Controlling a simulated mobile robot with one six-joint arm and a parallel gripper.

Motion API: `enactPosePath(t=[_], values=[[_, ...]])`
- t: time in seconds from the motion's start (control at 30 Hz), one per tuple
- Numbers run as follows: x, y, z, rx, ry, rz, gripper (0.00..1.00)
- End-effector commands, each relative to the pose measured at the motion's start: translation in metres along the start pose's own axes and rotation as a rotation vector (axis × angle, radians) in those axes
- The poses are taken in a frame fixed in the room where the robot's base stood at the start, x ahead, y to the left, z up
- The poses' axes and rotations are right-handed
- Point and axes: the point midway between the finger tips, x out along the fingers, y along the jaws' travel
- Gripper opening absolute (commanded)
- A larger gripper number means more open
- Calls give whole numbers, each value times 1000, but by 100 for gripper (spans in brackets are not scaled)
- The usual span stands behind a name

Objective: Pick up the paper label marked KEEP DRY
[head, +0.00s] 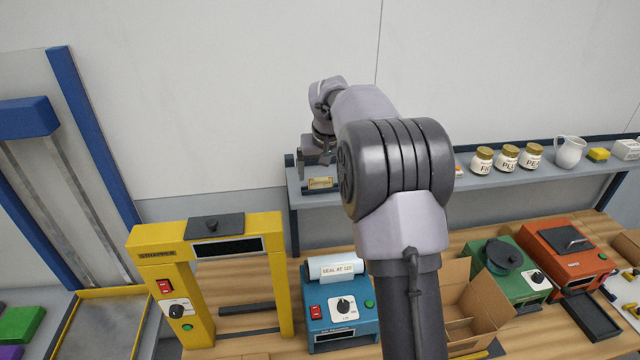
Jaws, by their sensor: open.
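A small tan label or card (320,183) is at the left end of the grey wall shelf (350,190), by its front edge. Its print is too small to read, so I cannot tell whether it says KEEP DRY. My gripper (315,170) is open and low over that end of the shelf, just behind and above the card. I cannot tell whether it touches anything. My arm hides the middle of the shelf. Another small white and orange piece (458,168) shows just right of my arm, partly hidden.
Below are a yellow strapper (160,255), a blue sealing machine (342,308), an open carton (480,305), and green and red machines (568,250).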

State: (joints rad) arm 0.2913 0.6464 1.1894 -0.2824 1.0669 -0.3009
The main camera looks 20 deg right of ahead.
Motion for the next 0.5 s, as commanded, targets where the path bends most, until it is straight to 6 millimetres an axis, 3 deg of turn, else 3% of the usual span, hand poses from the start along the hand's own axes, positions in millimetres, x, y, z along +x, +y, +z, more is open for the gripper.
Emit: enactPosePath(t=[0.2, 0.47, 0.5], values=[[41, 0, 2, 1, -4, 0, 89], [47, 0, 1, 0, -1, 0, 89], [47, 0, 1, 0, -1, 0, 83]])
